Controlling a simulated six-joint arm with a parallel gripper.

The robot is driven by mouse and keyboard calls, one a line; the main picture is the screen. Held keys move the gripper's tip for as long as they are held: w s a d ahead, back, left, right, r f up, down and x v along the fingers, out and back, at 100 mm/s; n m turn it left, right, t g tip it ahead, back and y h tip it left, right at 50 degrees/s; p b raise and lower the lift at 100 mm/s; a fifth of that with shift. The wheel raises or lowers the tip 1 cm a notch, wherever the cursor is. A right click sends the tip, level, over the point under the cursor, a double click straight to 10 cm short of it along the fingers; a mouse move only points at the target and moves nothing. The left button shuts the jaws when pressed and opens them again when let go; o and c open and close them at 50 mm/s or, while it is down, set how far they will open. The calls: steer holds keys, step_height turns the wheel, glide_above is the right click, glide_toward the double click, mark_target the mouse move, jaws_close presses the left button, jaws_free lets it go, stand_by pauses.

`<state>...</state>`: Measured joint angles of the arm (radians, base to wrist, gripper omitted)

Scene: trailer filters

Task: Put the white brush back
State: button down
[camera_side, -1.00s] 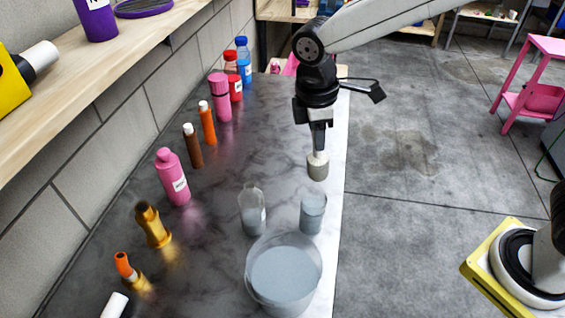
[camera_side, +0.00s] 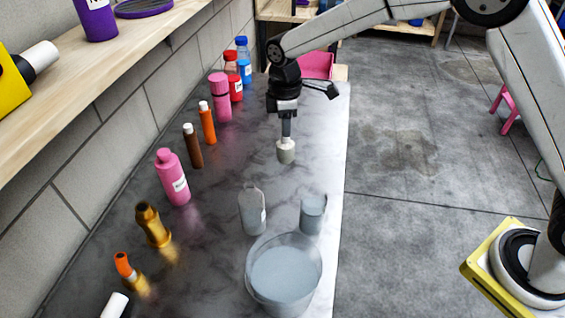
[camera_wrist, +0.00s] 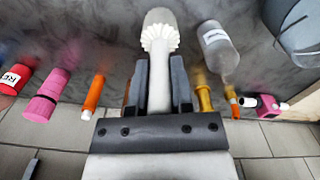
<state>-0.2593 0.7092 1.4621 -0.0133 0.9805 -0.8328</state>
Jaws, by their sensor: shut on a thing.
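My gripper (camera_side: 286,132) is shut on the white brush and holds it above the dark marbled bench. In the side view only the brush's pale grey-beige end (camera_side: 286,151) shows below the jaws. In the wrist view my gripper (camera_wrist: 159,72) has a finger on each side of the brush's white handle (camera_wrist: 158,92). White bristles (camera_wrist: 160,38) and the rounded greyish end lie beyond the fingertips. The brush hangs roughly upright, apart from the bench things. No holder for it can be made out.
The middle of the bench is clear.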

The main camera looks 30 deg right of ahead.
steer(key=shift+w+d+f, duration=0.25)
steer(key=shift+w+f, duration=0.2)
steer(key=shift+w, duration=0.1)
steer(key=shift+w+d+f, duration=0.2)
steer(key=shift+w+f, duration=0.2)
steer(key=shift+w, duration=0.1)
step_height(320, 180, down, 10)
stand_by(0.3)
steer(key=c, duration=0.5)
jaws_free()
steer(key=shift+f, duration=0.1)
step_height(320, 180, up, 12)
steer(key=shift+r, duration=0.15)
stand_by(0.4)
stand_by(0.5)
